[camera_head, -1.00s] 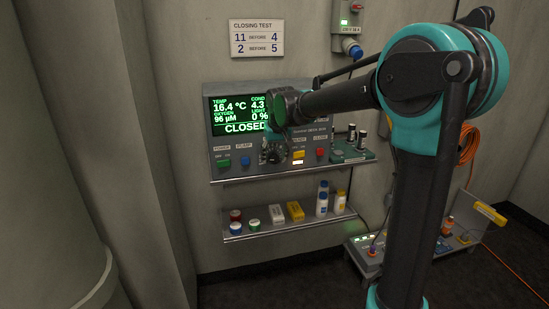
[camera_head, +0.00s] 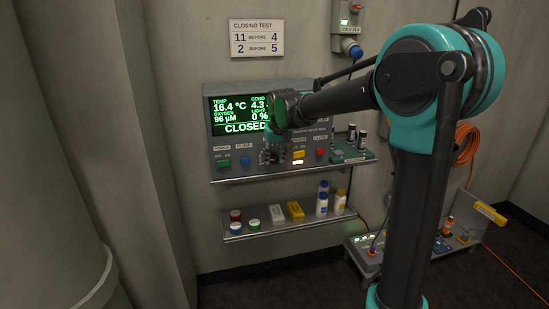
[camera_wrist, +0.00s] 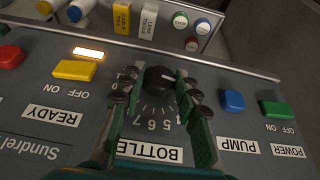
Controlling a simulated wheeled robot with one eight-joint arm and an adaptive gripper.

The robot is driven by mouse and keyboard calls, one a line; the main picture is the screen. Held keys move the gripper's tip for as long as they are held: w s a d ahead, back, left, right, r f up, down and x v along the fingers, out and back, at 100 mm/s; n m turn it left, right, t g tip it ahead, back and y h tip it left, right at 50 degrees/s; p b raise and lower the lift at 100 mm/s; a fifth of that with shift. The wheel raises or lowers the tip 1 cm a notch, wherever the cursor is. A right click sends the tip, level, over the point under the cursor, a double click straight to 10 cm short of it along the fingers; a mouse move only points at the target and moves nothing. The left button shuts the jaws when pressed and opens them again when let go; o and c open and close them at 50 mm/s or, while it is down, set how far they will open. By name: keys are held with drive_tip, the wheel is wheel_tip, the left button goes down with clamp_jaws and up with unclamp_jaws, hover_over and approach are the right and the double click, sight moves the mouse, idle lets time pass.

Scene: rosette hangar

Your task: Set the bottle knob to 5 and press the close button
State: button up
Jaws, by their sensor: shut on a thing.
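The dark round bottle knob (camera_wrist: 159,80) sits on the grey control panel, above its BOTTLE label and number scale in the wrist view, which shows the panel upside down. My gripper (camera_wrist: 160,88) is shut on the knob, with one finger on each side. I cannot read exactly which number the knob points to. In the head view my gripper (camera_head: 272,155) covers most of the knob. The red close button (camera_head: 319,152) is at the right of the panel; a red button (camera_wrist: 10,57) shows at the left edge of the wrist view. The display (camera_head: 238,115) reads CLOSED.
A yellow READY switch (camera_wrist: 75,69) with a lit lamp (camera_wrist: 89,52), a blue pump button (camera_wrist: 232,100) and a green power switch (camera_wrist: 277,109) flank the knob. A lower shelf (camera_head: 288,228) holds jars, boxes and bottles. A wall sign (camera_head: 257,38) reads "11 before 4, 2 before 5".

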drive_tip(key=shift+d, duration=0.1)
drive_tip(key=y, duration=0.1)
drive_tip(key=g+y, duration=0.1)
drive_tip(key=y, duration=0.1)
drive_tip(key=m+y, duration=0.1)
drive_tip(key=shift+w+d+f+y, duration=0.1)
drive_tip(key=shift+w+d+y, duration=0.1)
drive_tip(key=shift+d+y, duration=0.2)
drive_tip(key=y, duration=0.2)
drive_tip(key=m+g+y, duration=0.1)
drive_tip(key=y, duration=0.2)
drive_tip(key=shift+d+f+m+g+y, duration=0.15)
drive_tip(key=shift+f+m+g+y, duration=0.15)
drive_tip(key=shift+g, duration=0.1)
drive_tip(key=o, duration=1.2)
drive_tip(key=shift+c, duration=0.2)
drive_tip(key=v, duration=1.2)
